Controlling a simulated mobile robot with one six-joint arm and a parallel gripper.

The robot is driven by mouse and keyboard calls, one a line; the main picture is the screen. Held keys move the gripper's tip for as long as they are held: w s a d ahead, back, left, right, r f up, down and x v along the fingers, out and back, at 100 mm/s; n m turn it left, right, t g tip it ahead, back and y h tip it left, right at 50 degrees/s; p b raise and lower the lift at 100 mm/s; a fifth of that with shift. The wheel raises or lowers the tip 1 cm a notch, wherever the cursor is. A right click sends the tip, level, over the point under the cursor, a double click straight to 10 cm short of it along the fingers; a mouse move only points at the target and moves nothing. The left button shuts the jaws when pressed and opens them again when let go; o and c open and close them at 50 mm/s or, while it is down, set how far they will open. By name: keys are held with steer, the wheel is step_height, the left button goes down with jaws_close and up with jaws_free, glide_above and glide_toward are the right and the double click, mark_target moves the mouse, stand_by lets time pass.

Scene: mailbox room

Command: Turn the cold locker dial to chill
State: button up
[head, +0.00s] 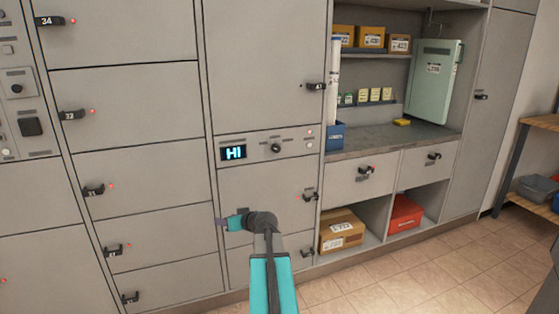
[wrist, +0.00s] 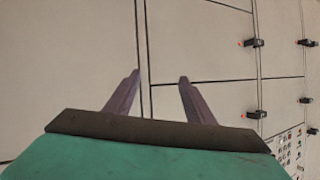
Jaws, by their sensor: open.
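The dark round dial (head: 275,148) sits on a grey control strip between locker doors in the head view. A display (head: 233,153) to its left glows "HI" in light blue. The dial's pointer setting is too small to read. My gripper (head: 222,222) is below and left of the dial, in front of the lower locker door, pointing left. The wrist view shows its two fingers (wrist: 159,76) apart with nothing between them, facing plain locker doors. The dial does not show in the wrist view.
Locker doors with black handles (head: 72,115) and red lights surround the strip. To the right are a counter (head: 390,137) with a blue bin (head: 334,137), drawers, a cardboard box (head: 341,231) and a red box (head: 404,213). The tiled floor (head: 440,285) at front right is clear.

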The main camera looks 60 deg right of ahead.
steer(key=s+d+r+m+t+h+b, duration=0.1)
steer(key=s+d+r+h+b, duration=0.25)
steer(key=s+d+r, duration=0.55)
steer(key=m+t+h+b, duration=0.1)
steer(key=h, duration=0.3)
glide_toward(278, 149)
steer(key=v, duration=0.6)
steer(key=shift+w+a, duration=0.1)
steer(key=shift+w, duration=0.1)
steer(key=shift+b+x, duration=0.45)
steer(key=shift+x, duration=6.35)
steer(key=shift+f, duration=0.1)
steer(key=c, duration=1.1)
